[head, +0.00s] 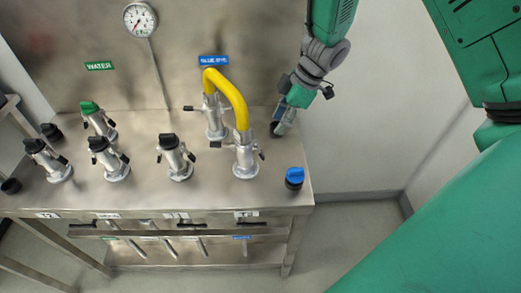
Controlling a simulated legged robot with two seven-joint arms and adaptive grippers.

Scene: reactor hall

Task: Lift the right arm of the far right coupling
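Two metal couplings are joined by a yellow curved hose (232,92). The back coupling (215,122) has a black-tipped arm out to its left; its right side is partly behind the hose. The front coupling (245,163) is the rightmost, with a black-tipped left arm (216,144) and a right arm (260,152) close against its body. My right gripper (284,126) points down over the bench's back right edge, to the right of both couplings and apart from them. Its fingers are small and partly hidden, so I cannot tell its opening. My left gripper is not in view.
Several black-capped couplings (174,158) and a green-capped one (98,121) stand to the left on the steel bench (140,194). A blue cap (294,178) sits at the front right corner. A pressure gauge (140,20) is on the back panel. Floor is clear to the right.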

